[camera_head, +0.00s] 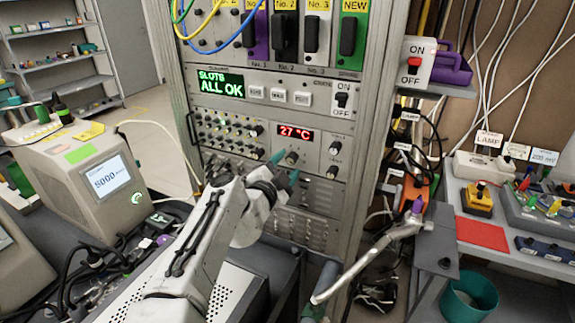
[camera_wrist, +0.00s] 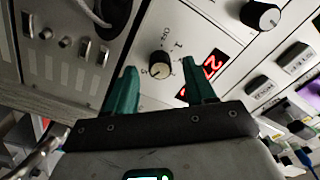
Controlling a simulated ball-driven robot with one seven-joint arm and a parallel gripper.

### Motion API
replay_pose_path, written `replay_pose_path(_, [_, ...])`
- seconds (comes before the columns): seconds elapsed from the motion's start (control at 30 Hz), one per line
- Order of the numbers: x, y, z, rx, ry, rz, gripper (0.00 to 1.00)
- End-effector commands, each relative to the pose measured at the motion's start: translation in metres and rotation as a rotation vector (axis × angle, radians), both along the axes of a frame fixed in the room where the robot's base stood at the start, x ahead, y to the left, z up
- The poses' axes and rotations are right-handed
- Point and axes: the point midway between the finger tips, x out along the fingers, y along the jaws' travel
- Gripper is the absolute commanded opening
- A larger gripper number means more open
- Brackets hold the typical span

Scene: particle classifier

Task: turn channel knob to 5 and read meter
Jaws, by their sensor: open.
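The channel knob (camera_wrist: 159,65) is a small black knob with a pale face on the white panel. Small print and the digits 1 and 5 show around it. In the head view a knob (camera_head: 291,157) sits below the red display, partly behind my gripper. My gripper (camera_head: 286,168) is open at the panel, its two teal fingers pointing towards it. In the wrist view the knob appears between the fingertips; contact cannot be told. The pointer setting is too small to read.
Other knobs (camera_head: 335,148) stand close to the right, and a field of small knobs and sockets (camera_head: 222,127) lies to the left. A green screen (camera_head: 220,84) reads "SLOTS ALL OK". A grey device (camera_head: 92,185) with a screen stands at left. Cables hang around the rack.

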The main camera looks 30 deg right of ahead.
Motion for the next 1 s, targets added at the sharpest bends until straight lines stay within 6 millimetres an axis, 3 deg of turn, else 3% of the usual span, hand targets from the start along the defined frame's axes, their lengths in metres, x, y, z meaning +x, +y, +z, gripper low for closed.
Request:
replay_pose_path(0.43, [-0.047, 0.065, -0.002, 0.0, 0.0, 0.002, 0.55])
replay_pose_path(1.0, [-0.055, 0.075, -0.001, 0.0, 0.001, -0.001, 0.55])
